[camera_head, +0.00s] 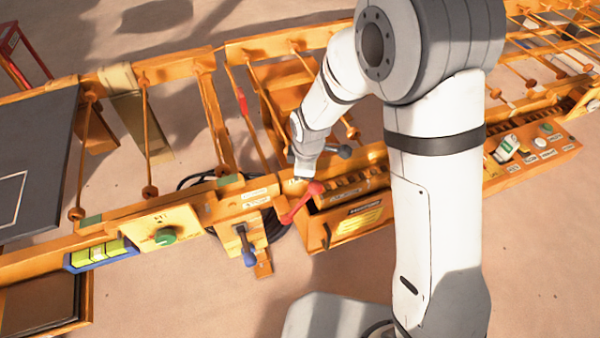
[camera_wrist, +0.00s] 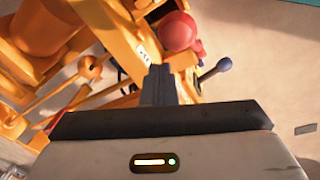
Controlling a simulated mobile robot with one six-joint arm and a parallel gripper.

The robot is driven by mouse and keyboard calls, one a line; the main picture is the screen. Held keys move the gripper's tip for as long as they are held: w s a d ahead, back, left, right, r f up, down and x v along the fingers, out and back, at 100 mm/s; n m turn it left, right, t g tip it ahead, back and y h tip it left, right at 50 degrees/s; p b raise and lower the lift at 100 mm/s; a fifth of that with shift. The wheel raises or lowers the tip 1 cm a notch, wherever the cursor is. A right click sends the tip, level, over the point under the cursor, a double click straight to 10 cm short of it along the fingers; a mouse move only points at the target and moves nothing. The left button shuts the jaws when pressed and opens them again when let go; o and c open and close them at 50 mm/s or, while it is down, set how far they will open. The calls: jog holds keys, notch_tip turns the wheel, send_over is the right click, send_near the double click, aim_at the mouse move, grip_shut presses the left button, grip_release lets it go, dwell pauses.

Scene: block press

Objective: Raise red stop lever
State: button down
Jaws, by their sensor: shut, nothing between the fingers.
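The red stop lever (camera_head: 297,204) is on the orange machine frame in the head view, tilted with its round knob up and to the right. In the wrist view its red knob (camera_wrist: 177,31) is large, just beyond my fingertips and slightly right of them. My gripper (camera_head: 301,176) is shut and empty, pointing down just above and left of the knob in the head view. Its closed fingers also show in the wrist view (camera_wrist: 158,80). I cannot tell whether the fingers touch the lever.
A blue-knobbed lever (camera_head: 249,258) hangs below and left of the red one. A dark-knobbed handle (camera_head: 339,150) lies to the right of my gripper. A panel with a green knob (camera_head: 165,236) is further left. The floor in front is bare.

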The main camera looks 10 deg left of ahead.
jog(key=w+d+r, duration=0.3)
jog(key=d+r, duration=0.2)
jog(key=r, duration=0.2)
jog(key=shift+r, duration=0.2)
jog(key=s+d+r+m+p, duration=0.3)
jog(key=s+d+r+m, duration=0.3)
jog(key=d+r+m, duration=0.45)
jog(key=s+d+r+m+t+h+p, duration=0.1)
jog(key=s+d+r+m+p, duration=0.1)
jog(key=s+d+r+m, duration=0.6)
jog(key=s+d+m, duration=0.1)
jog(key=s+d, duration=0.2)
jog(key=s, duration=0.1)
jog(key=shift+s+r+p, duration=0.2)
jog(key=shift+r+p, duration=0.1)
jog(key=shift+r, duration=0.1)
